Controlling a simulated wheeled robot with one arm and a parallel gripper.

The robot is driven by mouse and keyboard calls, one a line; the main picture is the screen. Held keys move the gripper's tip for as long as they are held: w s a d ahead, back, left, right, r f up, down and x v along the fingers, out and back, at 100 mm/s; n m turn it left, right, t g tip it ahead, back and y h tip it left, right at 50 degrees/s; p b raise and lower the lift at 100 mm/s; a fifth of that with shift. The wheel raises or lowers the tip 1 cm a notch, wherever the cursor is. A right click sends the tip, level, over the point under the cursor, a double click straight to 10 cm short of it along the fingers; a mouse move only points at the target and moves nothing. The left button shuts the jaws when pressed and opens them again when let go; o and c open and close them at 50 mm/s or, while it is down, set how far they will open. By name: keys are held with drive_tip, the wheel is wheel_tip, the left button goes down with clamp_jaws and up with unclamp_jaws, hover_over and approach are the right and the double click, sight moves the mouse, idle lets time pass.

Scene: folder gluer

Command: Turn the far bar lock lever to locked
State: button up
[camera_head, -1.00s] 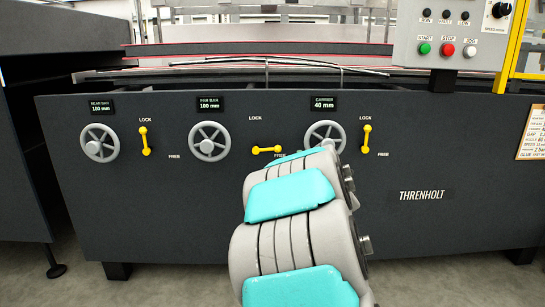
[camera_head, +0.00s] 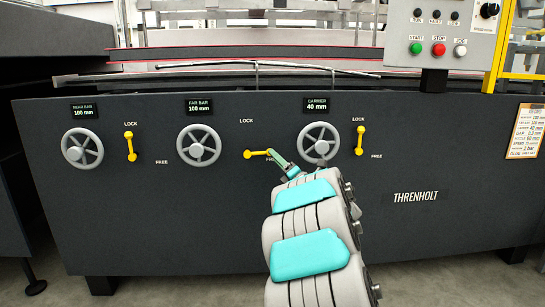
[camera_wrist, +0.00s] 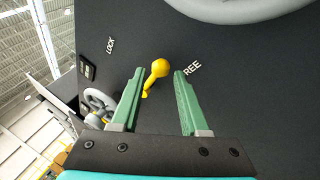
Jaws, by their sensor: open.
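The far bar lock lever (camera_head: 256,154) is yellow and lies horizontal on the dark panel, pointing right at its FREE mark; its LOCK mark is above. In the head view my gripper (camera_head: 272,155) is at the lever's right end and partly hides it and the FREE label. In the wrist view my gripper (camera_wrist: 158,73) is open, with green fingers on either side of the lever's yellow ball end (camera_wrist: 160,67). Gaps show on both sides of the ball, and I see no contact. The far bar display (camera_head: 199,107) reads 100 mm.
A button box (camera_head: 440,35) hangs at upper right.

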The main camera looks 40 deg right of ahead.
sight(259, 153)
drive_tip(key=shift+x, duration=1.6)
clamp_jaws()
